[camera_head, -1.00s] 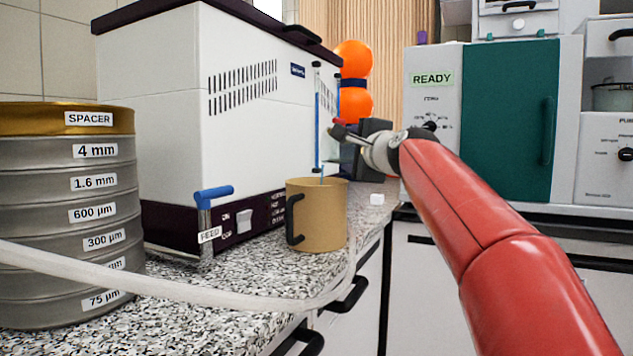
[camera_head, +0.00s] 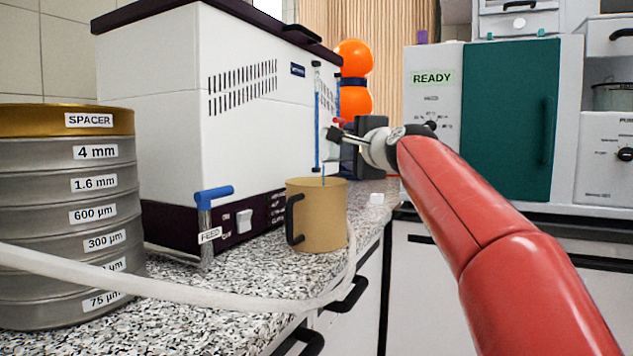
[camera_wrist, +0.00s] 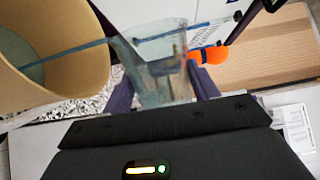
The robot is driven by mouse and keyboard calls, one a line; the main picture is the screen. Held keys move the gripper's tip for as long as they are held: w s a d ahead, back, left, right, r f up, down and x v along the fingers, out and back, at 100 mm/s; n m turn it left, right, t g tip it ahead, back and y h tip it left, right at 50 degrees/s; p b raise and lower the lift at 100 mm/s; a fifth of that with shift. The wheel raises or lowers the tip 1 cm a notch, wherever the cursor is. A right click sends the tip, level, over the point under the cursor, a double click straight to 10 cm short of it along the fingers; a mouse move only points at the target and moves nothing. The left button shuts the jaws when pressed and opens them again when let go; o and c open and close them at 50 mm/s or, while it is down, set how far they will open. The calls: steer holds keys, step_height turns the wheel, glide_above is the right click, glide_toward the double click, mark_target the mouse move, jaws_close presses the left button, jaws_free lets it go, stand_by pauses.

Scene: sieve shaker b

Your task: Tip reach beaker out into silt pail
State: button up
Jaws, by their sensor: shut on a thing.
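The silt pail (camera_head: 322,222) is a tan, open-topped pail with a black handle, standing upright on the speckled counter. My gripper (camera_head: 345,150) is above and to the right of its rim. In the wrist view the fingers (camera_wrist: 165,90) are shut on the clear reach beaker (camera_wrist: 160,50), which is tilted toward the pail (camera_wrist: 75,85). A thin blue-green stream (camera_wrist: 75,52) runs from the beaker's lip into the pail, where greenish liquid shows. The stream also shows in the head view as a thin line above the rim. How much liquid is left in the beaker is unclear.
A white shaker cabinet (camera_head: 240,110) stands behind the pail, with a blue FEED lever (camera_head: 213,193). A sieve stack (camera_head: 65,215) stands at left. A pale hose (camera_head: 180,286) crosses the counter in front.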

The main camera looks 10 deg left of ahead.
steer(key=shift+s+a+f+n+b, duration=0.15)
steer(key=shift+f+n+b, duration=0.1)
steer(key=shift+n, duration=0.2)
steer(key=shift+a+f+n+b, duration=0.15)
steer(key=shift+n+b, duration=0.1)
steer(key=shift+n, duration=0.2)
stand_by(0.5)
